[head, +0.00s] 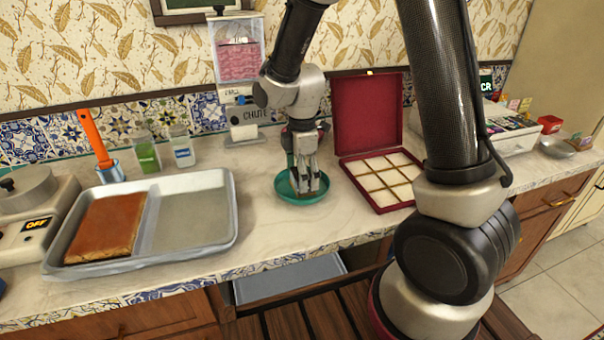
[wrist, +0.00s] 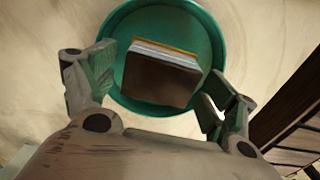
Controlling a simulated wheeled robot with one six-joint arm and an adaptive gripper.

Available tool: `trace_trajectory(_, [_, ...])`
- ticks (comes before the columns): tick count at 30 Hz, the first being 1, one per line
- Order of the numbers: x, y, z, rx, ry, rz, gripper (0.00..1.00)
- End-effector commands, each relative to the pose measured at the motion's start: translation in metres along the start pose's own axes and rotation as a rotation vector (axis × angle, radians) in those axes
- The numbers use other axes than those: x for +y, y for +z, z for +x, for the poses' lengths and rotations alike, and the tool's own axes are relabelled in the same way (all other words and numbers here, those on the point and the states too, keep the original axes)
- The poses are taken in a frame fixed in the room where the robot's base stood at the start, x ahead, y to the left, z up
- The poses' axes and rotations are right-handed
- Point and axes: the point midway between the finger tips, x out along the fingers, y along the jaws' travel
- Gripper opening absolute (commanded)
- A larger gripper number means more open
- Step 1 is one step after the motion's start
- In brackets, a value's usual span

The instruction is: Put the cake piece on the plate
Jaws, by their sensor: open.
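A small round green plate (head: 292,197) stands on the counter below the dispenser, and it also shows in the wrist view (wrist: 202,32). A brown cake piece (wrist: 158,79) with pale and orange layers at its edge lies on the plate in the wrist view. My gripper (head: 308,190) points down over the plate. In the wrist view its fingers (wrist: 155,93) are apart on either side of the cake piece, with gaps, not touching it. In the head view the fingers mostly hide the cake piece.
A metal tray (head: 219,232) with a larger brown cake slab (head: 107,227) stands on the left. An open red box (head: 349,166) with a divided inside stands to the right of the plate. A dispenser (head: 238,75) stands behind. The counter between tray and plate is clear.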

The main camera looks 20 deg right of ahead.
Motion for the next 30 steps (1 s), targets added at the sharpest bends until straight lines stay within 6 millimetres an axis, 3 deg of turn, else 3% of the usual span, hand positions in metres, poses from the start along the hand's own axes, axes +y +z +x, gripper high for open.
trace_trajectory(5, [0.001,0.000,-0.006,0.001,0.002,0.000,0.85])
trace_trajectory(8, [0.001,-0.001,-0.021,0.002,0.005,0.000,0.85])
trace_trajectory(15, [0.001,0.000,-0.075,0.002,0.005,0.000,0.85])
trace_trajectory(21, [0.001,0.000,-0.110,0.001,0.004,0.000,0.85])
trace_trajectory(30, [-0.002,0.003,-0.127,0.002,0.005,0.020,0.85])
